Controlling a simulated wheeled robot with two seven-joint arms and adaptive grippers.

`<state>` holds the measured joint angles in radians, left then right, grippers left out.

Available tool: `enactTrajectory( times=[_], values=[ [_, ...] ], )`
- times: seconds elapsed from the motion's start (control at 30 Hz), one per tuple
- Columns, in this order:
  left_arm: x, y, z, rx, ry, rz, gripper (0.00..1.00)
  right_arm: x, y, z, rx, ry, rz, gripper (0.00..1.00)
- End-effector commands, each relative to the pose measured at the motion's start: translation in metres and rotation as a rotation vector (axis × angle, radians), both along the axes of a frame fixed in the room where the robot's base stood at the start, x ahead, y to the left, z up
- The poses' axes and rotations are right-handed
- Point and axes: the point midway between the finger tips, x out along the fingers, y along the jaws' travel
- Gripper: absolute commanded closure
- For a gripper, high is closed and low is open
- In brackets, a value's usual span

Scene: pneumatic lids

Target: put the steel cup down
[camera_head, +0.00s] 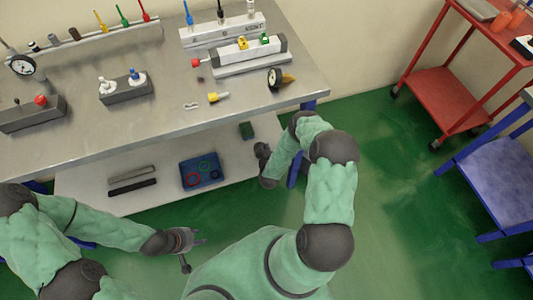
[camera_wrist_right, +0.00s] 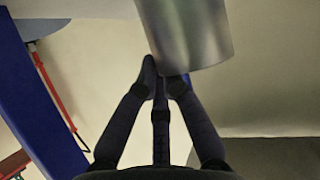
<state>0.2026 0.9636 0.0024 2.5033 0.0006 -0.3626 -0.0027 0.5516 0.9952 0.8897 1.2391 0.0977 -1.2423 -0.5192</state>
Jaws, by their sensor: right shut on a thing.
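A shiny steel cup (camera_wrist_right: 185,35) fills the upper middle of the right wrist view, its top cut off by the frame. My right gripper (camera_wrist_right: 165,80) is shut on it, with the dark fingertips close together at the cup's lower edge. I cannot make out the cup in the head view. There, the dark end of my right arm is by the front right part of the workbench (camera_head: 235,100), and its fingertips cannot be made out. My left gripper (camera_head: 200,240) is in front of the lower shelf, and I see nothing in it; its finger spread is unclear.
The bench carries a grey block with white and blue knobs (camera_head: 125,88), a gauge (camera_head: 274,78) and racks. A red trolley (camera_head: 440,95) stands right; green floor between is clear.

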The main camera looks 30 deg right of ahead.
Motion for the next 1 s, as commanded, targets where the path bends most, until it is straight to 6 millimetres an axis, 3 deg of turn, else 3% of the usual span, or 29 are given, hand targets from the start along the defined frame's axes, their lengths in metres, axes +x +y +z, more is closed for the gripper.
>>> enactTrajectory(
  times=[0.2,0.6,0.7,1.0],
  values=[
    [0.0,0.0,-0.018,0.0,0.0,0.0,0.6,0.002,0.001,-0.033,0.0,0.001,0.0,1.0],
    [0.0,0.0,-0.017,0.0,0.0,0.0,0.6,0.002,0.001,-0.037,0.0,0.001,0.0,1.0],
    [0.0,0.0,-0.017,0.0,0.0,0.0,0.6,0.002,0.001,-0.037,0.0,0.001,0.0,0.69],
    [0.0,0.0,-0.017,0.0,0.0,0.0,0.6,0.002,0.001,-0.037,0.0,0.001,0.0,0.68]
  ],
)
